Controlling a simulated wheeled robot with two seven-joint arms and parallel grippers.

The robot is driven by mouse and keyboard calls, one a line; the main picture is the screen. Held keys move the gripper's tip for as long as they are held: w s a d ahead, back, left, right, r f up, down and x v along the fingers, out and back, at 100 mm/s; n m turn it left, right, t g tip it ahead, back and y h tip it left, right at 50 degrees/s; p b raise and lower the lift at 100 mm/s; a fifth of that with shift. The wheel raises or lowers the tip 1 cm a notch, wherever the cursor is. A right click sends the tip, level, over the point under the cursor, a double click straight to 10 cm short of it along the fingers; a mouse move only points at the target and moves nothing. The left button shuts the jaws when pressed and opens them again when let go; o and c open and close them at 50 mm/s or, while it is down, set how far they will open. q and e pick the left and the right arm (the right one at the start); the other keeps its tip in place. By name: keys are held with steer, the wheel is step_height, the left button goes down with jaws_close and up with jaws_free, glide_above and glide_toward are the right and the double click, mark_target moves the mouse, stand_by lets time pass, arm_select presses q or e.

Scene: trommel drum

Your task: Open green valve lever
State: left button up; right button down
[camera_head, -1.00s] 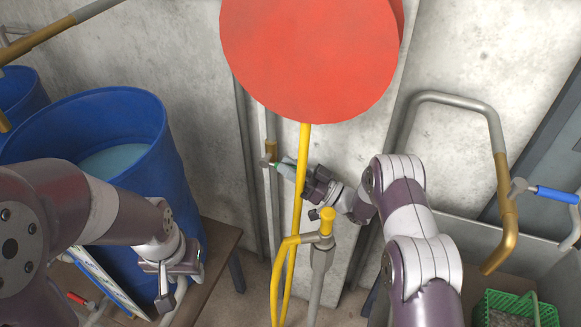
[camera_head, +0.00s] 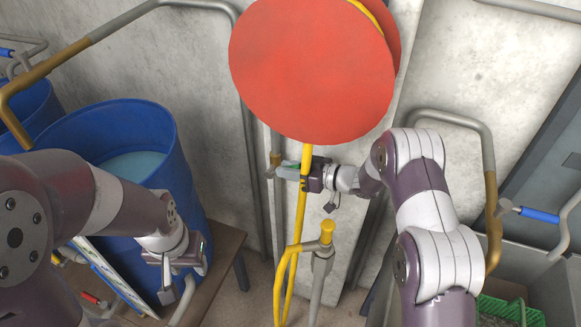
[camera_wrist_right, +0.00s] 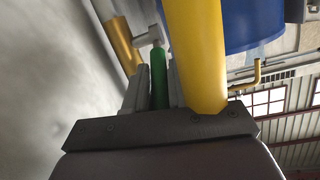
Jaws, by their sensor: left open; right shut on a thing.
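The green valve lever (camera_wrist_right: 159,78) shows in the right wrist view, between the two fingers of my right gripper (camera_wrist_right: 157,85). It joins a grey valve body (camera_wrist_right: 148,38) on a pipe with a brass-coloured part (camera_wrist_right: 124,45). In the head view my right gripper (camera_head: 292,170) reaches behind the yellow pole (camera_head: 304,190) to the valve by the wall, shut on the lever. A little green shows there; the rest is hidden. My left gripper (camera_head: 174,276) is open and empty, in front of the blue barrel at the left.
A large red disc (camera_head: 312,75) hangs above the valve. The yellow pole passes very close to my right gripper. A blue barrel (camera_head: 120,130) with liquid stands left. A green crate (camera_head: 508,312) and a blue-handled pipe (camera_head: 540,215) are at the right.

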steer(key=shift+r, duration=0.1)
stand_by(0.3)
steer(key=c, duration=1.1)
jaws_free()
steer(key=shift+o, duration=0.2)
steer(key=b+v, duration=0.3)
steer(key=v, duration=0.9)
steer(key=shift+s+d, duration=0.15)
steer(key=shift+d, duration=0.1)
